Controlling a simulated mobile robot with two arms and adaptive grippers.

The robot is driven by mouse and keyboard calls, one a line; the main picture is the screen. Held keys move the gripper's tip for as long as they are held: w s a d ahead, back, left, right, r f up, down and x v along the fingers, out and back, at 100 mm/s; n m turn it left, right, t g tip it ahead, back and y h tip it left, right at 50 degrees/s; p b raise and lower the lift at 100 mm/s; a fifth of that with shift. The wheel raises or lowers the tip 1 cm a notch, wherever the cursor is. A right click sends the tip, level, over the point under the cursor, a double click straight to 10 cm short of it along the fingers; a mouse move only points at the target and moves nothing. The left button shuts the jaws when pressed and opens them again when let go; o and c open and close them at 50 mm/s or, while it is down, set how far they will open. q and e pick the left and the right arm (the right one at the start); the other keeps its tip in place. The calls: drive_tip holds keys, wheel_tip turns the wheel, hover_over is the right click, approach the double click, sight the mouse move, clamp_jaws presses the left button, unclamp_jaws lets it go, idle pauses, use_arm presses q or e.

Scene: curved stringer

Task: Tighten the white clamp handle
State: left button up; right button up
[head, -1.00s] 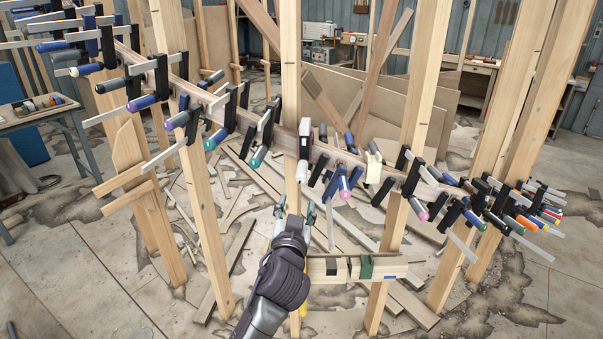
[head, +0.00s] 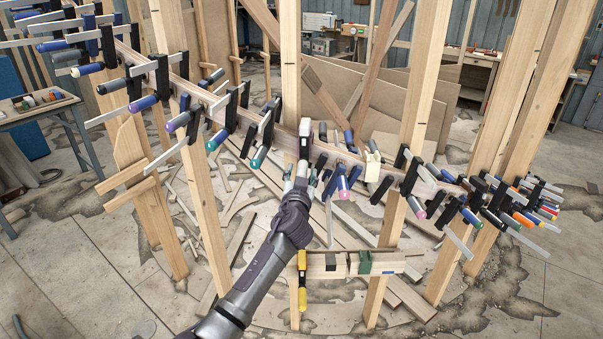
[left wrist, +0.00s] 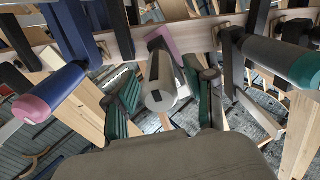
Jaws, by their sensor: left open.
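The white clamp handle (left wrist: 160,88) hangs below the curved wooden strip in the left wrist view. My right gripper is in neither view.
Several clamps line the curved strip (head: 275,148) on both sides. A blue-and-pink handle (left wrist: 50,92) and a grey-and-green handle (left wrist: 285,62) flank the gripper. Upright wooden posts (head: 415,120) stand nearby. A yellow-handled clamp (head: 302,290) hangs on a low board.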

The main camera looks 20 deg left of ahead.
use_arm(q)
drive_tip(key=shift+c, duration=0.2)
clamp_jaws()
